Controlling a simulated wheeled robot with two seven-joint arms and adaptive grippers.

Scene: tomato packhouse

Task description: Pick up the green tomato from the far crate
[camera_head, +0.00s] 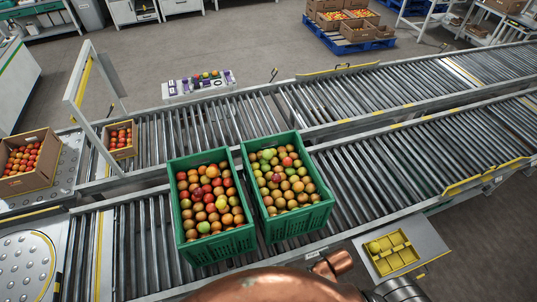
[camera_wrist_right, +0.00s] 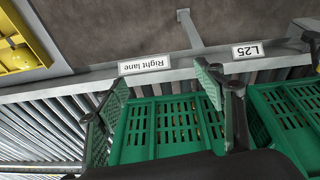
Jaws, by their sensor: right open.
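Two green crates full of tomatoes stand side by side on the near roller conveyor: a left crate (camera_head: 222,243) and a right crate (camera_head: 302,220). Red, orange and green tomatoes are mixed in both. A greenish tomato (camera_head: 203,227) lies near the front of the left crate, and another (camera_head: 268,154) near the back of the right crate. My right gripper (camera_wrist_right: 161,93) is open, with nothing seen between its fingers. In the right wrist view its fingers are spread in front of a slotted green crate wall (camera_wrist_right: 165,125). The tomatoes there are mostly hidden. My left gripper is not in view.
A yellow tray (camera_head: 392,253) sits on a ledge at the conveyor's front edge. Cardboard boxes of tomatoes (camera_head: 28,178) stand at the left. A metal frame (camera_head: 90,120) rises over the far conveyor. The rollers (camera_head: 400,165) right of the crates are clear.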

